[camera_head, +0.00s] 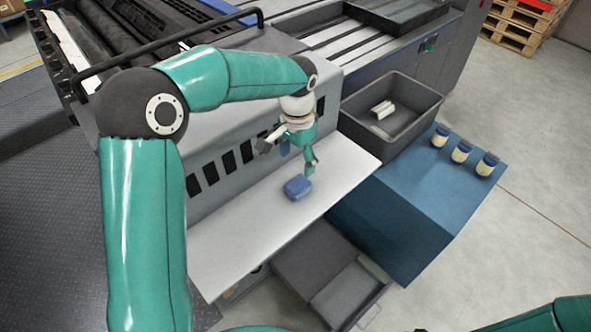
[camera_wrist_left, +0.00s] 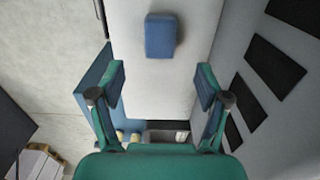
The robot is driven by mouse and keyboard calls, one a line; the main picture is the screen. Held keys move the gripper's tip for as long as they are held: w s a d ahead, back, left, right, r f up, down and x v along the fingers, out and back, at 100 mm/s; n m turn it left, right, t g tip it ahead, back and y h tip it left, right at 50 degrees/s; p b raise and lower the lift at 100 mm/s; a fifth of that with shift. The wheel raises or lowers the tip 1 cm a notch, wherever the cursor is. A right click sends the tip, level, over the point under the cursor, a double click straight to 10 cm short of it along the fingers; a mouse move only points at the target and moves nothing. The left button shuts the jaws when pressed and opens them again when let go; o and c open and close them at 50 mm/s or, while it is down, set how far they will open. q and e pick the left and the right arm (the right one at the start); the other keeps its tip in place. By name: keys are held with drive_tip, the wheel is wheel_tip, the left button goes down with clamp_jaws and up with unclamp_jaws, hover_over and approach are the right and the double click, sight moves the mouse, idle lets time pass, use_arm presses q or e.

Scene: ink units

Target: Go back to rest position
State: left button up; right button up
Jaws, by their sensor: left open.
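My left gripper (camera_head: 287,158) is open and empty above the pale shelf (camera_head: 237,243) of the machine. A small blue block (camera_head: 297,188) lies on that shelf, just below and in front of the gripper, apart from its fingers. In the left wrist view the open fingers (camera_wrist_left: 161,82) point over the shelf. The blue block (camera_wrist_left: 161,36) lies beyond the fingertips there, with nothing touching it. My right gripper is out of view.
A dark grey bin (camera_head: 421,112) holding white pieces stands right of the shelf. Three yellow-and-dark jars (camera_head: 461,152) stand on a blue cabinet (camera_head: 405,195). An open drawer (camera_head: 300,262) juts out below the shelf. A black rail (camera_head: 165,45) runs along the machine top.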

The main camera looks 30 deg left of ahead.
use_arm(q)
drive_tip(key=shift+r, duration=0.65)
